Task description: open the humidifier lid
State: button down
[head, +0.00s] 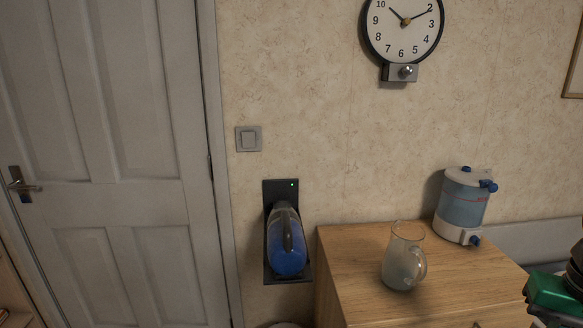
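The humidifier (462,207) stands upright on the wooden cabinet near the wall, right of centre in the head view. It has a translucent blue tank, a white base with a blue knob at the front, and a white lid (468,176) on top with blue parts at its right side. The lid looks closed and lies flat on the tank. A green and black part, which may belong to my arm, shows at the lower right edge, apart from the humidifier. No gripper fingers can be made out.
A glass pitcher (404,262) stands on the wooden cabinet (345,255), in front and left of the humidifier. A blue handheld vacuum (285,249) hangs on a dark wall mount. A clock (403,25) and light switch (248,138) are on the wall. A white door (120,150) is at left.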

aim_at(465, 175)
jog(key=k, duration=1.3)
jog(key=z, duration=0.4)
jog(key=i, duration=0.55)
jog(key=z, duration=0.7)
jog(key=i, duration=0.95)
jog(key=u, duration=0.1)
